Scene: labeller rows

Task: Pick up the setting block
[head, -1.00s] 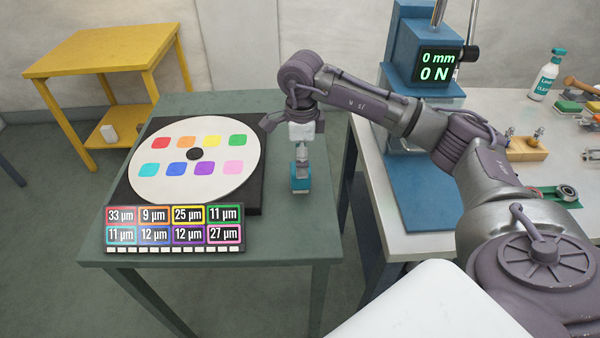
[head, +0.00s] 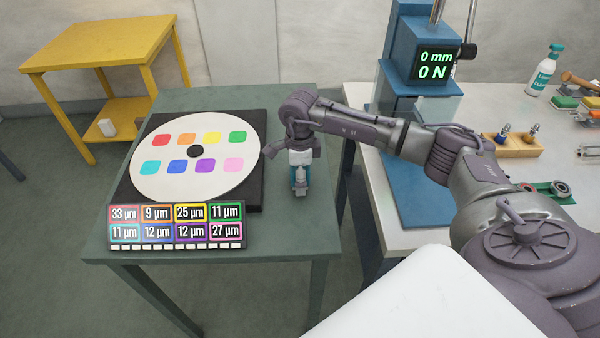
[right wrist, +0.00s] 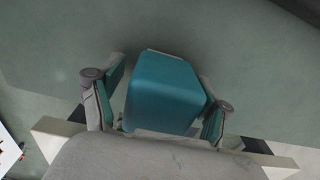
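The setting block is a teal block (right wrist: 163,88) with rounded edges on the green table, right of the turntable. My right gripper (head: 299,184) points down over it and largely hides it in the head view. In the right wrist view the block is between the two fingers, with a narrow gap visible at each side. The fingers are open around it and do not appear to press on it. My left gripper is not in view.
A white disc (head: 150,187) with coloured patches lies left of the block on a black base. A thickness label board (head: 178,246) stands at the table's front. A blue press (head: 400,75) stands on the white bench to the right. A yellow table (head: 95,50) is behind.

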